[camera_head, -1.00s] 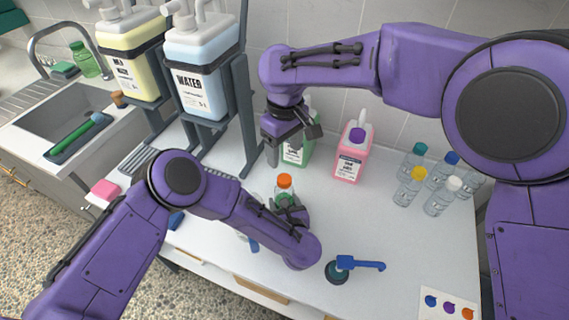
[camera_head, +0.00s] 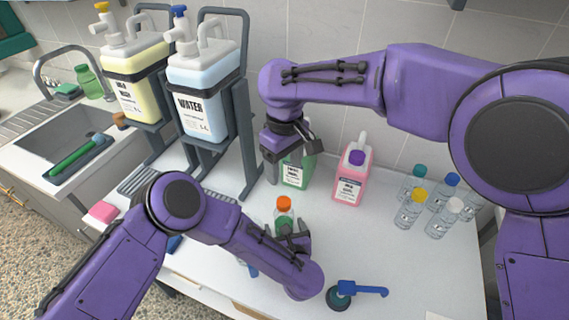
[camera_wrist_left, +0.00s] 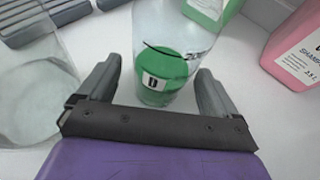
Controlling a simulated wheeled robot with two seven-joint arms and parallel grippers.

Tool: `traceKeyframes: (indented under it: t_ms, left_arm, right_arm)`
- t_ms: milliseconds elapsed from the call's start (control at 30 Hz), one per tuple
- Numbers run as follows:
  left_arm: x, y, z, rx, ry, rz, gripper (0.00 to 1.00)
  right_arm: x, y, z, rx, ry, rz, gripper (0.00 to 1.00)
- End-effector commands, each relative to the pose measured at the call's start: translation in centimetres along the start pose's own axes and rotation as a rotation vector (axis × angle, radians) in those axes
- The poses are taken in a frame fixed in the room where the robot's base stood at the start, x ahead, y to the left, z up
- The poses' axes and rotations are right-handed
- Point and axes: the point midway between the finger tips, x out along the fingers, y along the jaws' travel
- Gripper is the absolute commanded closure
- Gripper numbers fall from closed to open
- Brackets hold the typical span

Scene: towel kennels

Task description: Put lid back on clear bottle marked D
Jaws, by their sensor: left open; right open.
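The clear bottle marked D (camera_wrist_left: 150,35) stands upright between the fingers of my left gripper in the left wrist view, with green at its base and a "D" label. In the head view it shows partly (camera_head: 282,223), with an orange lid (camera_head: 284,203) at its top; how firmly the lid sits cannot be told. My left gripper (camera_head: 291,240) is open around the bottle, with gaps beside it in the wrist view (camera_wrist_left: 158,85). My right gripper (camera_head: 291,160) is open and empty, pointing down behind and above the bottle, in front of a green-filled bottle (camera_head: 297,178).
A pink shampoo bottle (camera_head: 350,187) stands right of the green one. Several clear bottles with coloured caps (camera_head: 409,212) stand at the right. The water jug (camera_head: 206,85) is on a rack at left. A blue-handled brush (camera_head: 363,289) lies in front. The middle right is free.

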Motion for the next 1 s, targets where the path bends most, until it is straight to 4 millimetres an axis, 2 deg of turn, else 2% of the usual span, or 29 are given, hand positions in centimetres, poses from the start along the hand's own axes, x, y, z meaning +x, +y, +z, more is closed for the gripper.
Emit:
traceKeyframes:
  t_ms: [300, 433, 600, 1000]
  left_arm:
    - [-6.7, 0.0, -0.2, 0.003, -0.001, -0.004, 0.07]
    - [-8.5, 0.0, -0.1, 0.001, -0.001, -0.002, 0.07]
    - [-9.3, 0.0, -0.1, 0.002, -0.001, -0.001, 0.07]
    - [-9.3, 0.0, 0.0, 0.001, 0.0, -0.001, 0.07]
  right_arm:
    - [1.8, 0.0, 0.0, 0.0, 0.0, 0.0, 0.33]
    - [2.1, 0.0, 0.0, 0.0, 0.0, 0.0, 0.33]
    - [2.2, 0.0, 0.0, 0.0, 0.0, 0.0, 0.33]
    - [2.1, 0.0, 0.0, 0.0, 0.0, 0.0, 0.33]
